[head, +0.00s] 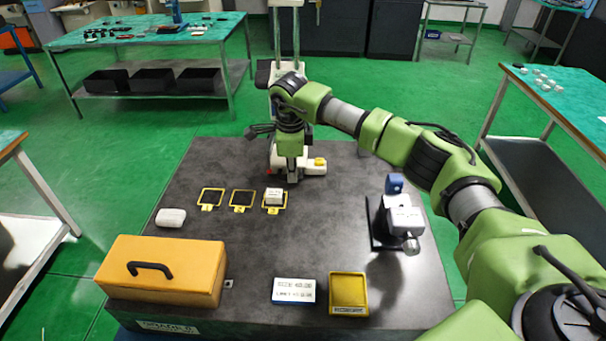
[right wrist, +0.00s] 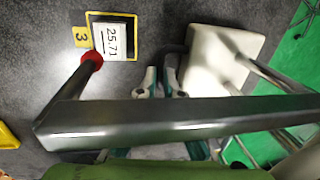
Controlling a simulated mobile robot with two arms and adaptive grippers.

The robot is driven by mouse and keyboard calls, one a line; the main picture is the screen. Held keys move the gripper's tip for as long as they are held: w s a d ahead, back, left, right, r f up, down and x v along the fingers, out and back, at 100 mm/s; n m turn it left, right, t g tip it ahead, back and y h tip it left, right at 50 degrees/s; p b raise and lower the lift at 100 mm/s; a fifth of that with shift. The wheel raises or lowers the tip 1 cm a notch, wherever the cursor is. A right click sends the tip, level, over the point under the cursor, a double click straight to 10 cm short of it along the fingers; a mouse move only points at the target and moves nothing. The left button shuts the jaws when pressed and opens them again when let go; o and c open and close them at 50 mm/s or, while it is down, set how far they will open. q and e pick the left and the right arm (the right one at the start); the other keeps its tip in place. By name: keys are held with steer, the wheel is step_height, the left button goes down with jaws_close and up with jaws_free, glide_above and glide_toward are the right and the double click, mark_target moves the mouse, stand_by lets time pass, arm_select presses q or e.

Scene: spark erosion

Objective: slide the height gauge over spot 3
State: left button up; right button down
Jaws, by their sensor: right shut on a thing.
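The height gauge has a white base (head: 313,167) with a yellow button and a tall pale column; it stands upright at the back of the dark table. My right gripper (head: 291,176) is shut on the gauge low down and hides part of it. Three yellow-framed spots lie in a row; spot 3 (head: 274,209) is rightmost and bears a white block (head: 274,195). In the right wrist view the block (right wrist: 112,42) reads 25.71, and the gauge's red tip (right wrist: 92,58) overlaps its lower left corner; the gap in height is unclear. My left gripper is out of view.
A yellow case (head: 165,270), a white rounded object (head: 171,217), a label card (head: 294,290) and a yellow tray (head: 348,293) lie towards the front. A device with a blue part (head: 395,185) stands on the right. The table's middle is clear.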

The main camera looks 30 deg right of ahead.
steer(key=shift+s+d, duration=0.15)
steer(key=shift+d, duration=0.05)
steer(key=c, duration=2.2)
jaws_free()
steer(key=shift+d, duration=0.1)
steer(key=shift+o, duration=0.2)
step_height(320, 180, up, 12)
steer(key=s+a, duration=0.1)
steer(key=s, duration=0.1)
steer(key=shift+w, duration=0.1)
